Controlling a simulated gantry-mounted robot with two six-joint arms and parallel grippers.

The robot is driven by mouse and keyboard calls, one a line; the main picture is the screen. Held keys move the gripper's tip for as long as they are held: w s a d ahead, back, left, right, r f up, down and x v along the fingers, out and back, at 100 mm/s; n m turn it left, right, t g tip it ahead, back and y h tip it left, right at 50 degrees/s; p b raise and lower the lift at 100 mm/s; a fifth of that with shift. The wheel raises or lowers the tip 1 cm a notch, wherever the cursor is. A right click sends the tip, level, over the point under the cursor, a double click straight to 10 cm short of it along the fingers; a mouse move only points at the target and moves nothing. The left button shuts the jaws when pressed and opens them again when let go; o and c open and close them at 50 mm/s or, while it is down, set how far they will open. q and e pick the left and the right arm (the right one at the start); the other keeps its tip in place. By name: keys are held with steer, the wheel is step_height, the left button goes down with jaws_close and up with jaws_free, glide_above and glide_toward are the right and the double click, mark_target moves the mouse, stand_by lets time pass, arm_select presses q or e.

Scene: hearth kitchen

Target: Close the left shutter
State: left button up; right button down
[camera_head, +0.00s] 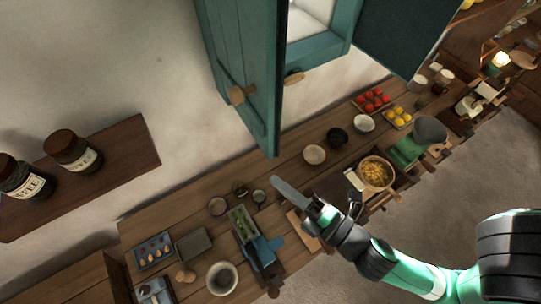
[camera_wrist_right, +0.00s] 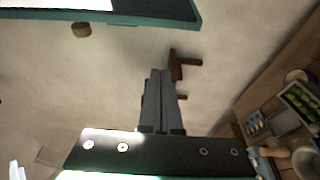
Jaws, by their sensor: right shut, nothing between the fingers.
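The left shutter (camera_head: 222,52) is a teal plank panel in the head view, standing open and swung out from the wall. A round wooden knob (camera_head: 240,94) sits on its face. Another wooden piece (camera_head: 294,78) shows just right of its edge. My right gripper (camera_head: 279,184) is below the shutter's lower corner in the picture, apart from it, over the counter. Its fingers are together and empty, as the right wrist view also shows (camera_wrist_right: 162,78). A teal edge (camera_wrist_right: 150,16) with a wooden knob (camera_wrist_right: 82,30) crosses the top of that view. My left gripper is out of view.
The right shutter (camera_head: 405,35) also stands open. Below, a long wooden counter (camera_head: 330,190) carries bowls, trays of food and a pot. A wall shelf (camera_head: 125,150) with brown jars (camera_head: 70,150) is at left. Bare wall lies between shelf and shutter.

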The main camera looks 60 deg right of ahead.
mark_target(270, 157)
steer(key=w+d, duration=0.1)
steer(key=w, duration=0.7)
steer(key=shift+s+d, duration=0.3)
steer(key=shift+d, duration=0.3)
steer(key=shift+s+d, duration=0.3)
steer(key=shift+d, duration=0.3)
steer(key=shift+s+d, duration=0.3)
steer(key=shift+d, duration=0.3)
